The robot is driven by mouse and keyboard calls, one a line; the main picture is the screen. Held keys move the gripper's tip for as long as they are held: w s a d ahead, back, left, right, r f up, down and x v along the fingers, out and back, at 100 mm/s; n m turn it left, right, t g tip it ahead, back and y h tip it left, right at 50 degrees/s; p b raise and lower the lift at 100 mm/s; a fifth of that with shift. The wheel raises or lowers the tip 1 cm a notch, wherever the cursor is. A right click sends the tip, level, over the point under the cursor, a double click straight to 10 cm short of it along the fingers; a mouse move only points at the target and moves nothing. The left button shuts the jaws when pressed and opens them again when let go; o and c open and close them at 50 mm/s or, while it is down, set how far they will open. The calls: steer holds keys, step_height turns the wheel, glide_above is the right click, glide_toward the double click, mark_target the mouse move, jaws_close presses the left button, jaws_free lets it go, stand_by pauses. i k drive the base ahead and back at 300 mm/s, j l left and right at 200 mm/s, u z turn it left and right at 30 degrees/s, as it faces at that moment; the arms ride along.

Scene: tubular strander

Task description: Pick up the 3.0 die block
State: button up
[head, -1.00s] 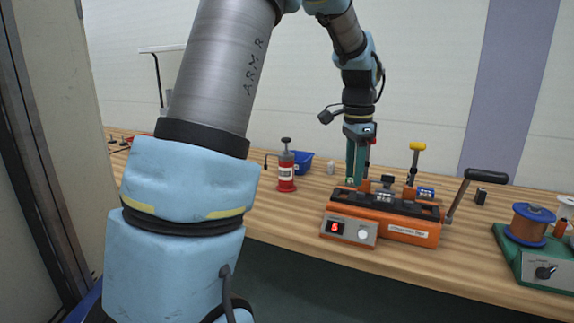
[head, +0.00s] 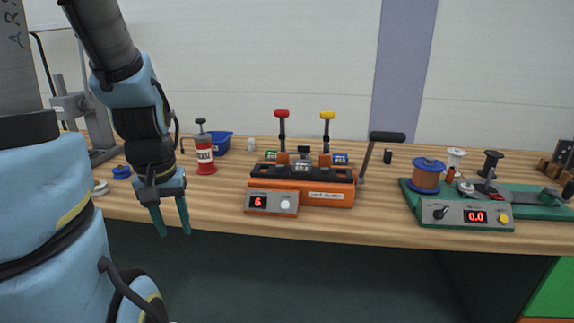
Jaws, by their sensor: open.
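Several small blocks sit on the orange machine (head: 330,196) in the middle of the bench. One is green-topped (head: 271,155) at the left, one is dark (head: 303,150) in the middle, and one is blue-topped (head: 341,158) at the right. Their markings are too small to read, so I cannot tell which is the 3.0 die block. My gripper (head: 172,222) is open and empty, fingers pointing down, left of the machine and in front of the bench's front edge.
A red-and-white bottle (head: 205,158) and a blue bin (head: 221,142) stand behind and right of my gripper. The machine has upright red (head: 282,114) and yellow (head: 327,115) handles and a long side lever (head: 387,137). A green spool device (head: 460,212) stands at right.

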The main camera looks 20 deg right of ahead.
mark_target(303, 167)
steer(key=k+l+u, duration=0.1)
steer(key=u, duration=1.5)
steer(key=k+l, duration=0.15)
steer(key=k, duration=0.3)
steer(key=k+l, duration=0.2)
steer(key=k, duration=0.25)
steer(key=k+l+u, duration=0.1)
steer(key=k, duration=0.35)
